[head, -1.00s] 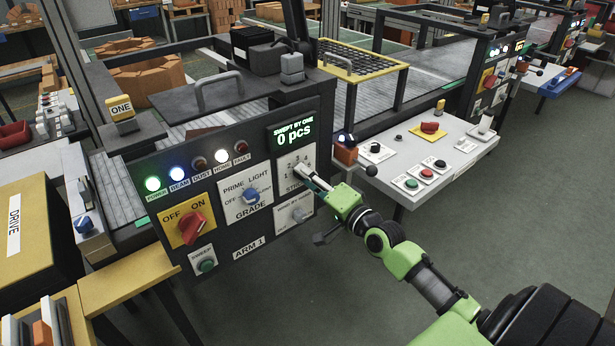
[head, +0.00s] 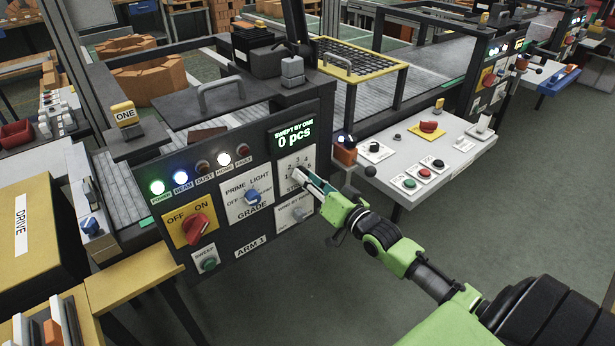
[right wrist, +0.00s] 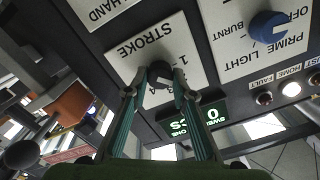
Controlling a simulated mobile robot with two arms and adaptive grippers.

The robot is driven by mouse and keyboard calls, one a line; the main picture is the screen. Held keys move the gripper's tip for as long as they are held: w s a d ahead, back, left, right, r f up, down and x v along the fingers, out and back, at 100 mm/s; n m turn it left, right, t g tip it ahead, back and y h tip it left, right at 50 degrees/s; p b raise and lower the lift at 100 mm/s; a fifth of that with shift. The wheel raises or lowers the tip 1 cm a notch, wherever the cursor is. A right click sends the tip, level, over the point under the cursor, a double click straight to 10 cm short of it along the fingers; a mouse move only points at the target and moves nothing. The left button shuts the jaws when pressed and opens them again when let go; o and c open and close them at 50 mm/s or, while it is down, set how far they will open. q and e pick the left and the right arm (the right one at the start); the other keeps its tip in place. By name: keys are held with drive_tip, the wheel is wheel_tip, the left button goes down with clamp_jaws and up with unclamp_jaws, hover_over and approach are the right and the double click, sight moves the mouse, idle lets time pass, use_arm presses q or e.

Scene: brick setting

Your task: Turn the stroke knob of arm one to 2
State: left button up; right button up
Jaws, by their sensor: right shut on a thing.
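The stroke plate (head: 296,163) is a white label with digits on the dark arm 1 panel (head: 262,243), under the green display (head: 291,137) reading "SWEPT BY ONE 0 pcs". My right gripper (head: 306,186) is at this plate and hides its lower part. In the right wrist view the dark stroke knob (right wrist: 160,72) sits between the two fingertips of my right gripper (right wrist: 160,84), which is shut on it. The word STROKE reads upside down beside it. The knob's pointer and most digits are hidden or too small to read. My left gripper is not in view.
Close by are the blue grade knob (head: 253,198), the red off/on switch (head: 196,228), the green sweep button (head: 208,262) and the wind-by-hand plate (head: 294,213). A white console (head: 440,150) with buttons stands to the right. Floor (head: 330,300) is clear before the panel.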

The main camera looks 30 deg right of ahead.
idle(0.5)
drive_tip(key=o, duration=1.1)
drive_tip(key=s, duration=1.2)
drive_tip(key=shift+d, duration=0.45)
